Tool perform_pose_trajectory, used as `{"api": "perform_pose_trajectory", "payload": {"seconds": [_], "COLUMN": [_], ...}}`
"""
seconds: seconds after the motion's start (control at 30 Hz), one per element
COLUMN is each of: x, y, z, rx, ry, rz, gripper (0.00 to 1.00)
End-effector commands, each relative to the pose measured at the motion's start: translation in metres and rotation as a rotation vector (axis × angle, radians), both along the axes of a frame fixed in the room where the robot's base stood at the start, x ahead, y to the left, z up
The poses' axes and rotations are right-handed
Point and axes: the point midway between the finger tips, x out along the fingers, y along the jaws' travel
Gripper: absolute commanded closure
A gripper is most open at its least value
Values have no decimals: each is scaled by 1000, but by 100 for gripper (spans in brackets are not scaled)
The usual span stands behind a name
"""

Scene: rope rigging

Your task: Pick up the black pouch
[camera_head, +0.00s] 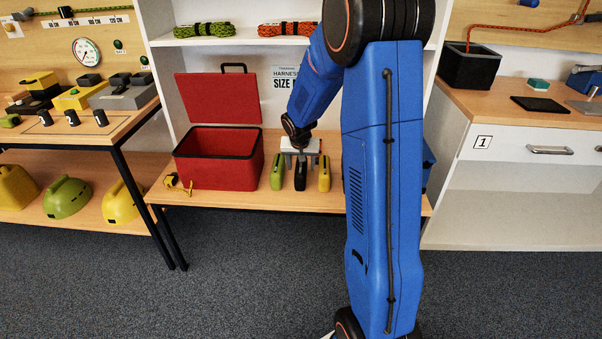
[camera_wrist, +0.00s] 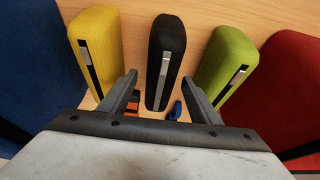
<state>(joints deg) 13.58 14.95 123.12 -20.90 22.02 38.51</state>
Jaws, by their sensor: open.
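The black pouch (camera_head: 300,173) stands on the wooden shelf between a green pouch (camera_head: 277,172) and a yellow pouch (camera_head: 324,174). In the wrist view the black pouch (camera_wrist: 164,62) is in the middle, with a silver strip along it. My gripper (camera_head: 300,158) is above the black pouch. In the wrist view its two fingers (camera_wrist: 158,92) are apart, one on each side of the near part of the black pouch, with a gap to it on both sides. Nothing is held.
An open red box (camera_head: 218,163) with its lid raised stands left of the green pouch. In the wrist view the yellow pouch (camera_wrist: 97,45) and green pouch (camera_wrist: 226,62) flank the fingers closely. A counter with a black bin (camera_head: 468,67) is at right.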

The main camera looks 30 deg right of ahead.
Motion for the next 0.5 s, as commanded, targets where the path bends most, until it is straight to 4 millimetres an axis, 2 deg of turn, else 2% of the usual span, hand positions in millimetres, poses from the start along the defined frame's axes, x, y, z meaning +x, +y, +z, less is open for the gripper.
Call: {"api": "perform_pose_trajectory", "payload": {"seconds": [0.5], "x": [0], "y": [0], "z": [-5], "rx": [0], "ry": [0], "rz": [1], "gripper": [43]}}
